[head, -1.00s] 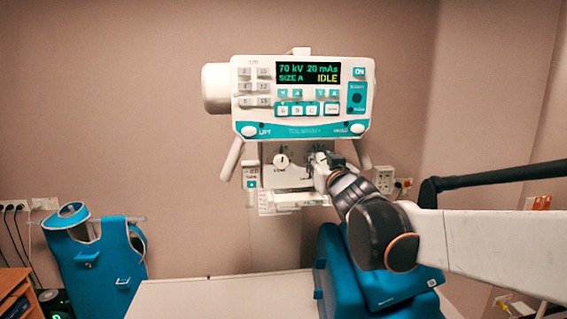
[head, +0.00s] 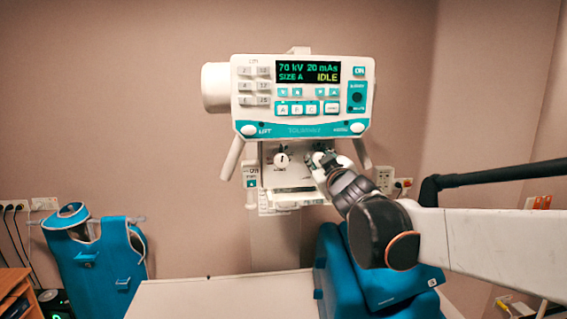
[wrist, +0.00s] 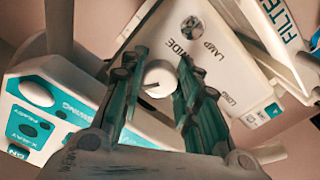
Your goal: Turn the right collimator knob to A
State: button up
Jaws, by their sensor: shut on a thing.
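The right collimator knob (wrist: 158,78) is round and white with a dark pointer line, and sits between my two teal fingers in the wrist view. My gripper (wrist: 160,70) is shut on it, with a finger on each side. In the head view my gripper (head: 324,161) is at the right of the collimator panel (head: 291,176) and covers most of this knob and its markings. The left collimator knob (head: 282,160) is uncovered. I cannot read which letter the right knob points at. The display (head: 308,72) reads SIZE A and IDLE.
The white and teal control console (head: 301,110) hangs just above the collimator, with a handle (head: 233,158) on its left. A teal chair (head: 337,277) stands below my arm. A white tabletop (head: 225,297) is in front. A teal apron (head: 97,262) hangs at left.

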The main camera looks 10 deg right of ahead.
jog(key=shift+r+n, duration=0.1)
jog(key=shift+n, duration=4.7)
jog(key=o, duration=1.1)
jog(key=shift+c, duration=0.2)
jog(key=s, duration=1.2)
